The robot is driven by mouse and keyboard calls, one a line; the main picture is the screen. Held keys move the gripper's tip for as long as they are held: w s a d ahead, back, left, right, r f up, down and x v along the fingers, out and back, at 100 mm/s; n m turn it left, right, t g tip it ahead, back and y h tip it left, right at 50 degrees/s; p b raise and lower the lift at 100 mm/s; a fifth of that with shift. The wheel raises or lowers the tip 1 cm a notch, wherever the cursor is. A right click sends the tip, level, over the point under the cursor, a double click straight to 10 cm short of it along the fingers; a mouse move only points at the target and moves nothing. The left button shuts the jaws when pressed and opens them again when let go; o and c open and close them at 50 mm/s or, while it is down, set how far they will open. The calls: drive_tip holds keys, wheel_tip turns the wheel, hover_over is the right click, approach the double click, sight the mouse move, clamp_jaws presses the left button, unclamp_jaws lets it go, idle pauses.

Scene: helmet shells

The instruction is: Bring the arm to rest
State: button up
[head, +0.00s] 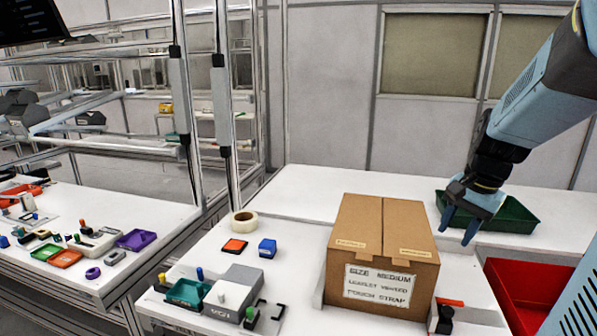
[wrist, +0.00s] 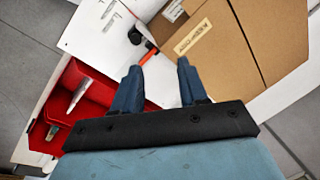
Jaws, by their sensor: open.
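My gripper (head: 457,224) hangs at the right in the head view, above the white table and just right of a closed cardboard box. Its two blue fingers point down and stand apart with nothing between them. In the wrist view my gripper (wrist: 159,72) is also open and empty, with the table and the box below it. My blue arm comes in from the upper right in the head view.
The cardboard box (head: 380,235) has a printed label on its front. A green tray (head: 520,224) lies behind my gripper, and a red bin (head: 530,290) stands at the lower right. A tape roll (head: 243,222) and small blocks lie left of the box.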

drive_tip(key=s+a+r+n+t, duration=0.2)
drive_tip(key=s+a+r+n, duration=0.1)
drive_tip(key=s+a+n, duration=0.1)
drive_tip(key=s+a+r+n+t+h, duration=0.1)
drive_tip(key=s+a+r+n, duration=0.2)
drive_tip(key=s+a+n, duration=0.2)
drive_tip(key=shift+s+a+r+n+t, duration=0.25)
drive_tip(key=shift+s+n+t, duration=0.2)
drive_tip(key=shift+s, duration=0.5)
